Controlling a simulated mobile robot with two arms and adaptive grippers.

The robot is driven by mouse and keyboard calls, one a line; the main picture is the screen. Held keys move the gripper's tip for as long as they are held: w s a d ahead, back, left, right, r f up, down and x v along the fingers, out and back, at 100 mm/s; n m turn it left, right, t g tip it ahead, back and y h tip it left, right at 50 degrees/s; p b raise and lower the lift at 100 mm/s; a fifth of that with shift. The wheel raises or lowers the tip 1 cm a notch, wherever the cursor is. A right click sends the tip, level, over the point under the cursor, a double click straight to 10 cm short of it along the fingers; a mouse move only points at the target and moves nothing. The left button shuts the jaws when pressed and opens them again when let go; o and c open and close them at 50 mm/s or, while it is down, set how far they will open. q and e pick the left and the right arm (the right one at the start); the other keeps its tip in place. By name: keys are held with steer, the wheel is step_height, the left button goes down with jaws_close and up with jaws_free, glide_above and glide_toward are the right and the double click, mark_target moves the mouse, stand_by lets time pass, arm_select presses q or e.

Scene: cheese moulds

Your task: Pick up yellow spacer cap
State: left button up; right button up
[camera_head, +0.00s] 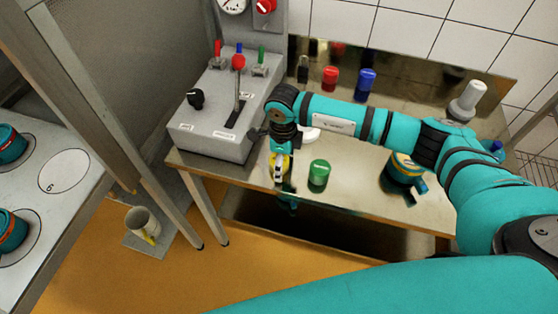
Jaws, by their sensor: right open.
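The yellow spacer cap (277,172) is mostly hidden at the front left of the steel table (347,172), where patches of yellow show at my right gripper's fingers. My right gripper (281,167) points down there with its fingers apart, around or just in front of the yellow. I cannot tell whether the fingers touch it. My left gripper is not in view.
A green cap (319,172) stands close right of the gripper. Red (330,77) and blue (366,82) caps stand behind my forearm. A teal mould with a yellow top (404,168) is at the right. A grey lever box (218,113) stands left.

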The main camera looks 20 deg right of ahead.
steer(key=c, duration=1.2)
steer(key=shift+r, duration=0.15)
